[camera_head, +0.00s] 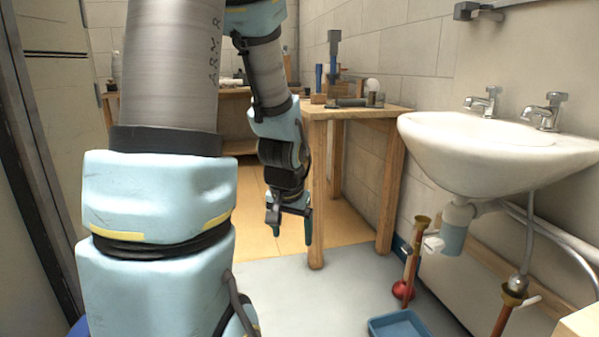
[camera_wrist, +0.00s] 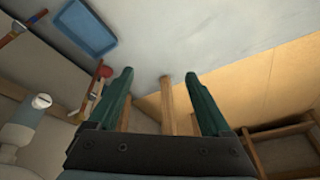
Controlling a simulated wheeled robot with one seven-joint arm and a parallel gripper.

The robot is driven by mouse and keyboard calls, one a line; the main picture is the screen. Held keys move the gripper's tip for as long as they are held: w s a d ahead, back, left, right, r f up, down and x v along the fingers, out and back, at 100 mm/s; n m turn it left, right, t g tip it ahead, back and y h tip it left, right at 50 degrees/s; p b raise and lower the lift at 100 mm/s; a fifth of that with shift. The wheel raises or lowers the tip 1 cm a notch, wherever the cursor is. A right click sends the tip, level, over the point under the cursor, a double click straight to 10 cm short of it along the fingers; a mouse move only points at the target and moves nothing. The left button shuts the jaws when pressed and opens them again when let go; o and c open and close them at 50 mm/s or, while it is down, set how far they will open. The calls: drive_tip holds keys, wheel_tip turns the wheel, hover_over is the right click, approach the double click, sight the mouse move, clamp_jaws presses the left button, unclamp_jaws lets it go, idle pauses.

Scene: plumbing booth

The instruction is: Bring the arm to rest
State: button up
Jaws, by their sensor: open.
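My gripper (camera_head: 291,226) hangs at the end of my arm, in front of the wooden workbench and left of the sink in the head view. In the wrist view my gripper (camera_wrist: 158,85) shows two green fingers spread apart with nothing between them. A wooden leg of the workbench (camera_wrist: 167,105) shows beyond the gap between the fingers. My arm is bent, its forearm hanging downward.
A white sink (camera_head: 480,150) with two taps is at the right. A wooden workbench (camera_head: 385,112) with tools on it stands behind my gripper. Grey floor (camera_head: 330,300) is clear at the lower middle.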

drive_tip(key=s+a+r+n+g+p, duration=0.1)
drive_tip(key=s+a+r+n+g, duration=0.15)
drive_tip(key=s+a, duration=0.4)
wheel_tip(320, 180, up, 33)
drive_tip(key=s+d+p, duration=0.1)
drive_tip(key=p, duration=3.2)
drive_tip(key=shift+d+r, duration=0.2)
drive_tip(key=shift+d, duration=0.05)
drive_tip(key=shift+c, duration=0.4)
